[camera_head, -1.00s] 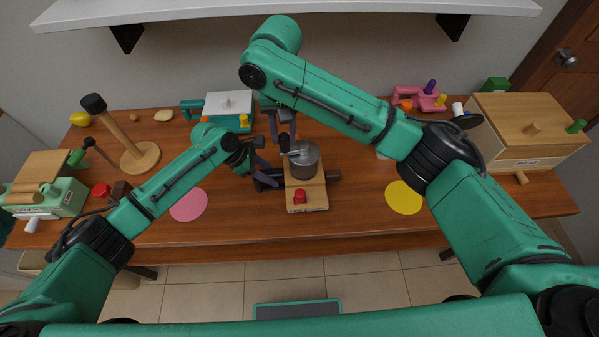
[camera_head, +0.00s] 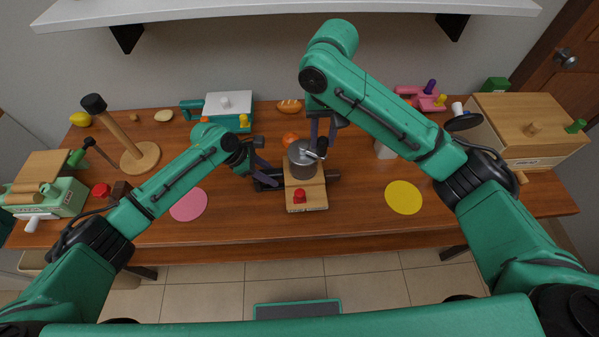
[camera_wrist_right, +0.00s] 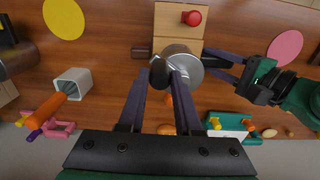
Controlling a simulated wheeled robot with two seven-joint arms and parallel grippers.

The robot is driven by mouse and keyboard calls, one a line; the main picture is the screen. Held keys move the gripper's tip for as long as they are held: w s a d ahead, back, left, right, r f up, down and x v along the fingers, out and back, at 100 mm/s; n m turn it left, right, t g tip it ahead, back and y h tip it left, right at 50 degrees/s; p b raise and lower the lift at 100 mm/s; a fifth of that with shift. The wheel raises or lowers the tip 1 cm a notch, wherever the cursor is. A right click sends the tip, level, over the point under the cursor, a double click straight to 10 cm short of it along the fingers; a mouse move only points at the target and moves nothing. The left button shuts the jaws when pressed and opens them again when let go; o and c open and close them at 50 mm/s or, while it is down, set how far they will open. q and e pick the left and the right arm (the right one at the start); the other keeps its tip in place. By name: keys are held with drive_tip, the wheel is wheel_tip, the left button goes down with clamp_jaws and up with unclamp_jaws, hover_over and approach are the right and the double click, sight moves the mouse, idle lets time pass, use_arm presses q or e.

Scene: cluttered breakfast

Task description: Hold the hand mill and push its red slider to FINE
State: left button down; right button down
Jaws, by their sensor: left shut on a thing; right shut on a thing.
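The hand mill has a grey round body (camera_head: 302,163) on a wooden base (camera_head: 306,186) in the middle of the table. Its red slider (camera_head: 299,196) sits near the base's front end and also shows in the right wrist view (camera_wrist_right: 191,18). My left gripper (camera_head: 270,176) is shut at the mill's left side, on what looks like its dark side bar; the contact is partly hidden. My right gripper (camera_head: 321,147) is shut on the black crank knob (camera_wrist_right: 158,72) above the mill's right side. A metal crank arm runs from the knob over the mill's top.
A pink disc (camera_head: 188,204) lies left and a yellow disc (camera_head: 404,197) right. A teal-and-white box (camera_head: 228,104), a bread roll (camera_head: 290,106) and an orange fruit (camera_head: 290,139) are behind. A wooden box (camera_head: 520,125) stands far right. The table in front of the mill is clear.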

drive_tip(key=shift+w+d, duration=0.2)
drive_tip(key=shift+w, duration=0.55)
drive_tip(key=shift+w+d, duration=0.2)
drive_tip(key=shift+w, duration=0.55)
drive_tip(key=w, duration=0.1)
drive_tip(key=w+a, duration=0.1)
drive_tip(key=w, duration=0.1)
drive_tip(key=shift+a+r, duration=0.1)
drive_tip(key=shift+a, duration=0.1)
drive_tip(key=c, duration=0.6)
unclamp_jaws()
drive_tip(key=shift+a, duration=0.1)
drive_tip(key=shift+c, duration=0.2)
wheel_tip(320, 180, up, 7)
drive_tip(key=shift+r, duration=0.15)
